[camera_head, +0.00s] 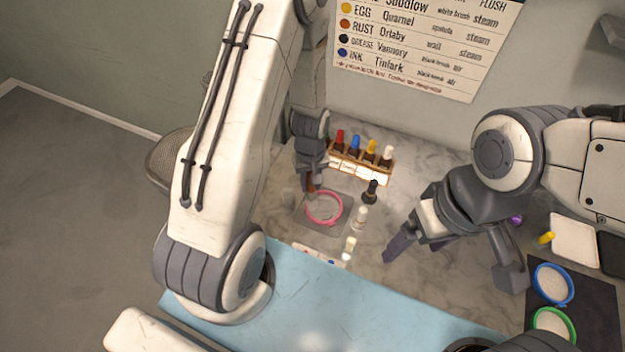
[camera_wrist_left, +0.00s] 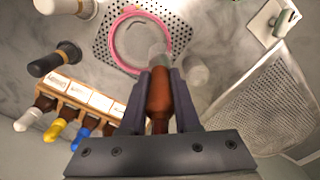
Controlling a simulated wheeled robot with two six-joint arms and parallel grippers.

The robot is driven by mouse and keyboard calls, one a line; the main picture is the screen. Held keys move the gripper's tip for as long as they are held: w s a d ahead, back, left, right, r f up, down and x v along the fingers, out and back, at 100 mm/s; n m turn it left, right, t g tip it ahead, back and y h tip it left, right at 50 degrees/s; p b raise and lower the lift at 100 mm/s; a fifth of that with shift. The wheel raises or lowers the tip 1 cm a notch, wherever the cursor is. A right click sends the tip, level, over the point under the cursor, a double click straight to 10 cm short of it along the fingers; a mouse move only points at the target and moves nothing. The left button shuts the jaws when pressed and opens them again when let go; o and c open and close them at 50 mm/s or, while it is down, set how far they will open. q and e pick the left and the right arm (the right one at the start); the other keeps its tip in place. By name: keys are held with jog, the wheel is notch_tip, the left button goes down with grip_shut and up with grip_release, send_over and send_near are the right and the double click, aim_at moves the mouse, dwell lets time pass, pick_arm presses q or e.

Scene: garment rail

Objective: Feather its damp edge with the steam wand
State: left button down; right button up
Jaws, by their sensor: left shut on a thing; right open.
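My left gripper (camera_head: 312,182) is shut on a reddish-brown, bottle-like tool (camera_wrist_left: 159,100) with a pale, translucent tip. The tip is over the near edge of the pink hoop (camera_head: 324,222) in the left wrist view; I cannot tell whether it touches. The hoop, also in the left wrist view (camera_wrist_left: 112,38), holds pale cloth and lies on a perforated metal plate (camera_head: 300,215). No damp edge can be made out on the cloth. I cannot identify a steam wand. My right gripper (camera_head: 452,262) is open and empty, right of the plate.
A wooden rack (camera_head: 362,168) of colour-capped bottles stands behind the plate. A black-capped bottle (camera_head: 370,193) and a small white bottle (camera_head: 360,217) stand right of it. Blue (camera_head: 553,284) and green (camera_head: 553,324) hoops lie on a dark mat at right. A mesh surface (camera_head: 170,158) is at left.

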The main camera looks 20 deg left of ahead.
pick_arm(q)
jog(key=shift+s+d, duration=0.2)
jog(key=shift+s, duration=0.35)
jog(key=shift+s+d, duration=0.2)
jog(key=shift+s, duration=0.35)
jog(key=shift+d, duration=0.1)
jog(key=d, duration=0.6)
jog(key=shift+w+d+p, duration=0.15)
jog(key=shift+d+p, duration=0.05)
jog(key=shift+p, duration=0.25)
dwell(0.4)
jog(key=shift+w, duration=0.1)
jog(key=shift+w+d, duration=0.2)
jog(key=shift+w, duration=0.35)
jog(key=shift+w+d, duration=0.15)
jog(key=shift+w, duration=0.35)
jog(key=shift+r, duration=0.1)
